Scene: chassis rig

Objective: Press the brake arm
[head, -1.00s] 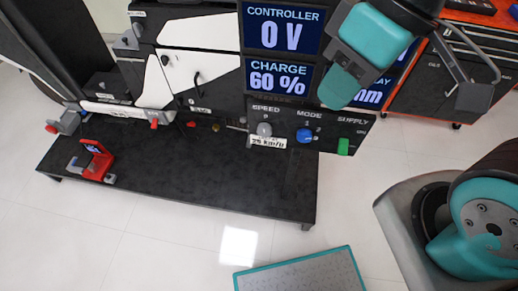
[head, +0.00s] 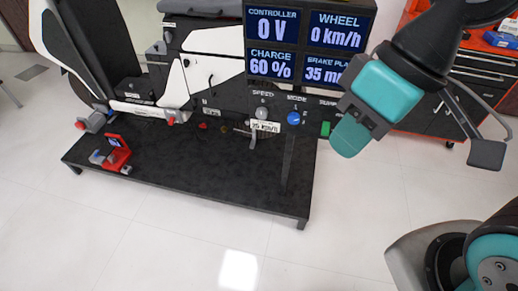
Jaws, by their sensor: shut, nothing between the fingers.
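The chassis rig stands on a black platform (head: 190,185) left of centre. A small metal lever (head: 247,132) sticks out low on the rig, beside a small white label reading 25 km/h; I cannot tell for sure whether it is the brake arm. The display panel (head: 310,45) reads controller 0 V, wheel 0 km/h, charge 60 % and a brake play value starting with 35, partly covered by my arm. My gripper (head: 349,136) is shut and empty, its teal fingertips in front of the control strip's right end. It looks apart from the lever.
The control strip holds a grey speed knob (head: 262,112), a blue mode knob (head: 294,118) and a green supply switch (head: 325,129), partly hidden. A red device (head: 117,153) sits on the platform's left. A tool cabinet (head: 470,75) stands behind right. The floor in front is clear.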

